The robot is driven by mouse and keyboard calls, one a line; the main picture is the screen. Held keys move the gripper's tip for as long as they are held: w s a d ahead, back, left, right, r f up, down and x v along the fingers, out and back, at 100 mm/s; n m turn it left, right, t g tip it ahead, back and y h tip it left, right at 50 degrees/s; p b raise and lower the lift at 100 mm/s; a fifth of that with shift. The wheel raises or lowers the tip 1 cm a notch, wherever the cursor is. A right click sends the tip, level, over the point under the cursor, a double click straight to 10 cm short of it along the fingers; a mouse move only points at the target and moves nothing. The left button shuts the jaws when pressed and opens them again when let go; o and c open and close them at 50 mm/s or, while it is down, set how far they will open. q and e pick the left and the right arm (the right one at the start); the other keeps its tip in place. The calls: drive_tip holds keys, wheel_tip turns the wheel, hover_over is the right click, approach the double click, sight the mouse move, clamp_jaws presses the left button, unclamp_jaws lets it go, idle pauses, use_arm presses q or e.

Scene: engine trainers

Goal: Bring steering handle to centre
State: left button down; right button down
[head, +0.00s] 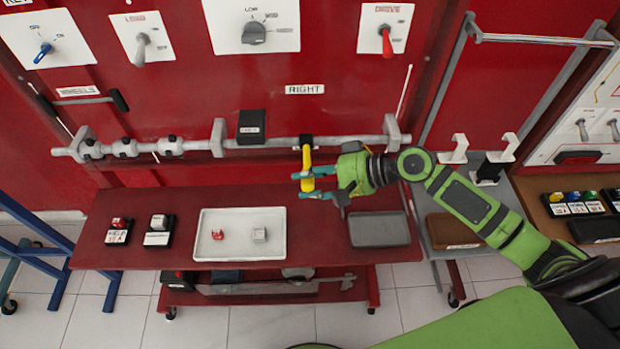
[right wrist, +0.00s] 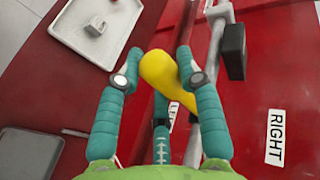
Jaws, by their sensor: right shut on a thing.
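The yellow steering handle (head: 306,160) hangs from a black mount (head: 306,140) on the horizontal grey rail (head: 265,142), below the RIGHT label (head: 305,89). My right gripper (head: 308,185) reaches in from the right and is shut on the handle. In the right wrist view the yellow handle (right wrist: 165,75) lies between the teal fingers of the right gripper (right wrist: 158,72). A black block (head: 251,125) with a small label sits on the rail, left of the handle. My left gripper is not in view.
Below the rail, a dark red table holds a white tray (head: 209,247) with small parts, a grey tray (head: 378,230) and two labelled holders at left. A grey bracket (head: 218,138) stands left of the black block. Switch panels line the red wall above.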

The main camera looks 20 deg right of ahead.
drive_tip(key=shift+s+f, duration=0.1)
drive_tip(key=shift+f, duration=0.05)
drive_tip(key=c, duration=0.8)
unclamp_jaws()
drive_tip(key=shift+o, duration=0.2)
drive_tip(key=v, duration=1.2)
